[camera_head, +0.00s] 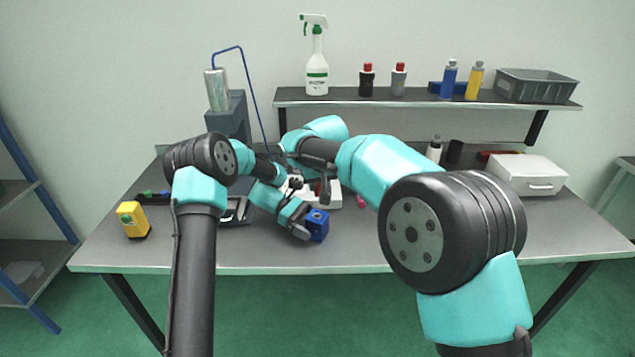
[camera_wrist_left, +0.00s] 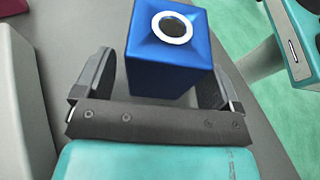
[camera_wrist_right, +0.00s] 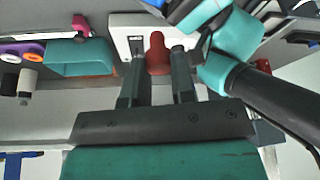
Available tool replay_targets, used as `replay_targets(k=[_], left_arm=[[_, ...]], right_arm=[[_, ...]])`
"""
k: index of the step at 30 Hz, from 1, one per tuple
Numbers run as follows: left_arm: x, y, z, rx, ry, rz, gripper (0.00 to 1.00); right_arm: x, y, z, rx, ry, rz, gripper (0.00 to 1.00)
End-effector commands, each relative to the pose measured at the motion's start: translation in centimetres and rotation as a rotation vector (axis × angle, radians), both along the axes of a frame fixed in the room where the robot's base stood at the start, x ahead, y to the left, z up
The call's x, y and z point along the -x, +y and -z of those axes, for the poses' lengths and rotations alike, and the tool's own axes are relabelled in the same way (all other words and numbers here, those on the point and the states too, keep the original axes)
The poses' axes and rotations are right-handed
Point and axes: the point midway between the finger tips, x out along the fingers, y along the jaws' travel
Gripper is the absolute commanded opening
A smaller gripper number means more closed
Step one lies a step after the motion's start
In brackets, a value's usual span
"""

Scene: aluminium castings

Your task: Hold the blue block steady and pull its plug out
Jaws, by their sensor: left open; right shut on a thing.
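The blue block (camera_head: 318,226) stands near the table's front edge. The left wrist view shows the blue block (camera_wrist_left: 168,62) with a pale ring around a dark, open hole in its top face. My left gripper (camera_head: 304,223) is open, with a finger on either side of the block; gaps show between fingers and block. My right gripper (camera_head: 313,188) is a little behind the block, over a white object. In the right wrist view, my right gripper (camera_wrist_right: 157,72) is shut on a red plug (camera_wrist_right: 156,50) with a rounded end. The plug is clear of the block.
A white object (camera_head: 333,199) sits behind the block. A yellow device (camera_head: 133,219) and a dark tray (camera_head: 236,212) lie to the left. A white box (camera_head: 527,175) stands at the right. A raised shelf (camera_head: 420,101) with bottles spans the back. The front right tabletop is largely clear.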

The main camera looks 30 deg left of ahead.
Motion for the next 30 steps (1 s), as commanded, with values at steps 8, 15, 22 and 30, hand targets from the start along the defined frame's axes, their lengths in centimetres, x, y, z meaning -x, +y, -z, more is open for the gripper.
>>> replay_targets(k=[8, 15, 22, 30], left_arm=[[0.0, 4.4, -1.3, -0.002, -0.001, -0.005, 0.89], [0.0, 8.5, -2.6, -0.002, -0.001, -0.004, 0.89], [0.0, 10.5, -3.2, -0.001, 0.0, -0.003, 0.89], [0.0, 10.6, -3.3, -0.001, 0.001, -0.001, 0.89]], right_arm=[[0.0, 0.0, 0.0, 0.0, 0.0, 0.0, 0.0], [0.0, 0.0, 0.0, 0.0, 0.0, 0.0, 0.0], [0.0, 0.0, 0.0, 0.0, 0.0, 0.0, 0.0], [0.0, 0.0, 0.0, 0.0, 0.0, 0.0, 0.0]])
